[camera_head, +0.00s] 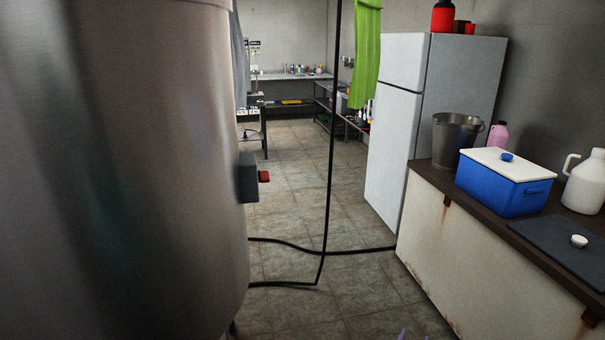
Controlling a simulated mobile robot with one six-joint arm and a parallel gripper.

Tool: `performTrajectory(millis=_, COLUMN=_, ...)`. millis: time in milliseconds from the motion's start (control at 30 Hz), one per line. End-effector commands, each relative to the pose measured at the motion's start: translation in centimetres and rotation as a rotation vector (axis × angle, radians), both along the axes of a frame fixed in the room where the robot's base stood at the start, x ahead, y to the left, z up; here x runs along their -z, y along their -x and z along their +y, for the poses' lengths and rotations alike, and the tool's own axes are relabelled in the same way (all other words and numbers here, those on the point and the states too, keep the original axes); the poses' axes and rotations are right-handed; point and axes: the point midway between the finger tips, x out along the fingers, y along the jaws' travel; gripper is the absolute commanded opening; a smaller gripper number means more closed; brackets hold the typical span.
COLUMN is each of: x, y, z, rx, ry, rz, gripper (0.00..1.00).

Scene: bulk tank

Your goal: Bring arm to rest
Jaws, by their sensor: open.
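I cannot make out my arm or my gripper in the head view. A tiny purple shape (402,335) pokes in at the bottom edge, right of the middle. Too little of it shows to tell what it is.
A large steel tank (120,170) fills the left, with a red-buttoned box (249,177) on its side. Black hoses (290,243) cross the tiled floor (300,200). At right, a counter (470,260) holds a blue cooler (505,185), bucket (455,138) and jug (585,183), beside a fridge (395,150).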

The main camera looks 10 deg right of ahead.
Motion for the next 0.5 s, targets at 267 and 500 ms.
performTrajectory(millis=267, x=3.6, y=-2.2, z=12.7, rx=-0.272, ry=-0.129, rz=0.185, gripper=0.53)
performTrajectory(millis=500, x=7.6, y=-0.1, z=23.0, rx=-0.481, ry=-0.244, rz=0.411, gripper=0.53)
